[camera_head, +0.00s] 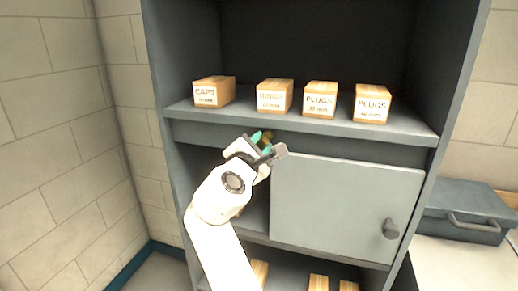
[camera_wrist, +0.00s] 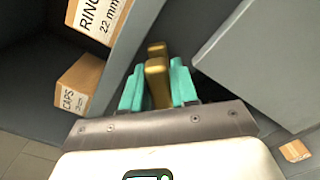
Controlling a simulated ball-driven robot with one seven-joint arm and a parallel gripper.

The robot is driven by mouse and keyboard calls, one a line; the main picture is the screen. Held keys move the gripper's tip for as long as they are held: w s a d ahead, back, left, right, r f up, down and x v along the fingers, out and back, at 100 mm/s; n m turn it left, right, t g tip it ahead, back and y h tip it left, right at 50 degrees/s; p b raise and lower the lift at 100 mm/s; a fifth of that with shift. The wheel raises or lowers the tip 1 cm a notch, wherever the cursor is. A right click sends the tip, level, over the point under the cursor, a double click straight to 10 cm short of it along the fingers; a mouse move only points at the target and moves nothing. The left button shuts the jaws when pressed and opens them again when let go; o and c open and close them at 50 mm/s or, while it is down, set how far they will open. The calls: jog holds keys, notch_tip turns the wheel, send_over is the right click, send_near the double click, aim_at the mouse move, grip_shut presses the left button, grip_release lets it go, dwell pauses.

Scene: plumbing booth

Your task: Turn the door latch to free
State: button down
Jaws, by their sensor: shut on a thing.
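The door latch shows as a brass piece (camera_wrist: 158,82) in the wrist view, between my teal fingers. In the head view only a small brass bit (camera_head: 267,135) of it shows beside the fingers. My gripper (camera_head: 262,139) is at the upper left corner of the grey cabinet door (camera_head: 340,205), just under the shelf edge. It is shut on the brass latch, with a finger on each side in the wrist view (camera_wrist: 157,85). The door's round knob (camera_head: 390,228) is at its lower right. How far the latch is turned cannot be told.
Labelled boxes stand on the shelf above: caps (camera_head: 212,92), rings (camera_head: 274,96) and two of plugs (camera_head: 320,99). The shelf's front edge (camera_head: 320,131) runs close above my gripper. The space left of the door is open. A toolbox (camera_head: 462,212) stands at the right.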

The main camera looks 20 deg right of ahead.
jog(key=m+b, duration=0.1)
jog(key=m, duration=0.1)
jog(key=m+b, duration=0.1)
jog(key=m, duration=0.1)
jog(key=shift+f+m+b, duration=0.3)
jog(key=shift+f, duration=0.05)
jog(key=shift+s+d+m+b, duration=0.1)
jog(key=shift+m+b, duration=1.15)
jog(key=shift+m, duration=0.65)
jog(key=c, duration=1)
grip_release()
jog(key=shift+o, duration=0.2)
jog(key=shift+r, duration=0.1)
jog(key=b+v, duration=0.1)
jog(key=v, duration=0.9)
jog(key=shift+s+a, duration=0.25)
jog(key=shift+s, duration=0.05)
